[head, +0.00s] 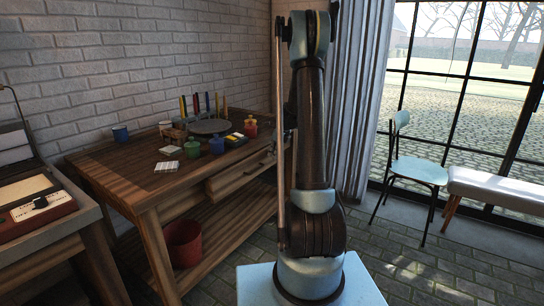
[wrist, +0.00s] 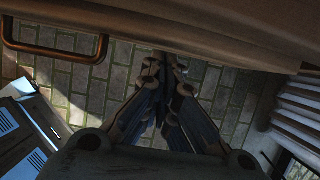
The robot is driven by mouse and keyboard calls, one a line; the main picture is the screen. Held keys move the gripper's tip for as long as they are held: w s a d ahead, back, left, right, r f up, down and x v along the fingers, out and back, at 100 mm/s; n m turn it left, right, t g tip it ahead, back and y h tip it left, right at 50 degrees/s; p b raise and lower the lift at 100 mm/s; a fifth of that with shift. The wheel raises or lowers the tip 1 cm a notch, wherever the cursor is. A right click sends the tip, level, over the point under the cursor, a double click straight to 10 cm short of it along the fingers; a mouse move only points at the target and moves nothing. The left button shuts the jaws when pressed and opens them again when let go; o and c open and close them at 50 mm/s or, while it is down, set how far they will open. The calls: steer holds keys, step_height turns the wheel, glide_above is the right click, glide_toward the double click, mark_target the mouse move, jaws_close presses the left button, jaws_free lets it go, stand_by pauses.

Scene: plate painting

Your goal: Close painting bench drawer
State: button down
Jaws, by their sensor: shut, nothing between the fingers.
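The wooden painting bench (head: 150,205) stands against the brick wall in the head view. Its drawer (head: 238,179) sticks out a little from under the bench top. In the wrist view wood, apparently the drawer front (wrist: 220,32), crosses the top, with a copper-coloured bar handle (wrist: 55,52) at left. My gripper (wrist: 165,62) is shut and empty, its fingertips close to the lower edge of that wood and right of the handle. I cannot tell whether they touch. In the head view my arm hides most of the gripper, by the drawer's right end.
Paint pots, brushes and a round dark plate (head: 210,126) stand on the bench top. A red bucket (head: 183,243) sits on the lower shelf. Another table (head: 55,240) is at left. A chair (head: 418,170) and padded bench (head: 500,188) are by the window; paved floor lies between.

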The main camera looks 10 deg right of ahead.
steer(key=s+d+r, duration=0.5)
steer(key=r, duration=0.4)
steer(key=t+y, duration=0.3)
glide_toward(264, 162)
step_height(264, 162, down, 3)
steer(key=w+a, duration=0.1)
steer(key=shift+w+a+f, duration=0.25)
steer(key=shift+w+a, duration=0.25)
steer(key=shift+a, duration=0.05)
stand_by(0.3)
